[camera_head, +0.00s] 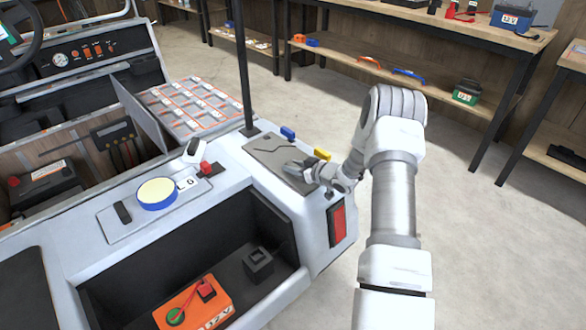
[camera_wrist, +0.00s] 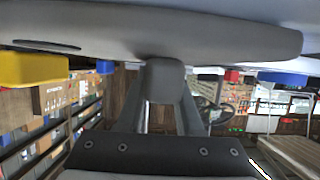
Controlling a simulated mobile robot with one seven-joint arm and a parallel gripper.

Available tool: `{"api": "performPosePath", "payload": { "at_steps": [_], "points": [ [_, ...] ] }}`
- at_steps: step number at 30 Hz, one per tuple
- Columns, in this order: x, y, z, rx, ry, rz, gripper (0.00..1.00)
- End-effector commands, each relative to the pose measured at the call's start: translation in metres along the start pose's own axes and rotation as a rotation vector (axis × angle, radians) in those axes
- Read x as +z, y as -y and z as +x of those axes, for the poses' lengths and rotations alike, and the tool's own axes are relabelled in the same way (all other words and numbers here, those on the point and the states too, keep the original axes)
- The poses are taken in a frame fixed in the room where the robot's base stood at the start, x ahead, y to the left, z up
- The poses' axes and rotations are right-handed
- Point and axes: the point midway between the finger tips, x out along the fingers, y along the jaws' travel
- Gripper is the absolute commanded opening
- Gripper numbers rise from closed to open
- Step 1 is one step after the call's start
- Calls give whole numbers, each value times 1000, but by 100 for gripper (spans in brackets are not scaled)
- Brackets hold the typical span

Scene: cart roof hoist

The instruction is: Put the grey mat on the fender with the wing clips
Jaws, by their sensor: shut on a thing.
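The grey mat (camera_head: 268,150) shows over the top of the pale fender (camera_head: 305,215), with a thin dark curved line on it. In the wrist view the mat (camera_wrist: 235,38) spans the top as a broad grey band. My gripper (camera_head: 298,166) is shut at the mat's right part; its fingers (camera_wrist: 165,80) meet the band in the wrist view. I cannot tell whether the mat touches the fender everywhere. A blue clip (camera_head: 288,133) and a yellow clip (camera_head: 322,155) stand by the mat's far edge, also in the wrist view: yellow (camera_wrist: 32,68), blue (camera_wrist: 282,78).
A dark upright post (camera_head: 244,65) rises beside the mat. A red-buttoned part (camera_head: 206,168) and a blue-rimmed yellow disc (camera_head: 157,193) lie to the left. An open bay below holds an orange box (camera_head: 194,303). Shelves (camera_head: 440,95) stand behind; floor at right is clear.

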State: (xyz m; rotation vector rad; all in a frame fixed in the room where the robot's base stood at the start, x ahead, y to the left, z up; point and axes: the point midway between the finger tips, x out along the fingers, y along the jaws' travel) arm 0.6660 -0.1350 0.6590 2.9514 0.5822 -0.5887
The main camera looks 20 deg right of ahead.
Motion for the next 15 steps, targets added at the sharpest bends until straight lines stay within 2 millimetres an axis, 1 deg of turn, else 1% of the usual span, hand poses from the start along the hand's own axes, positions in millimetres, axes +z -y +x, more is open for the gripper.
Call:
{"api": "performPosePath", "payload": {
  "at_steps": [1, 4, 9, 10, 14, 15],
  "points": [
    [-4, -1, 0, 1, -5, -3, 0],
    [-4, 0, 0, 1, -5, -2, 0],
    [0, 0, 1, 1, -5, -2, 0],
    [1, 0, 1, 1, -1, -1, 40],
    [1, 0, 1, 1, -1, -1, 64],
    [1, 0, 1, 1, -1, -1, 65]
  ]
}}
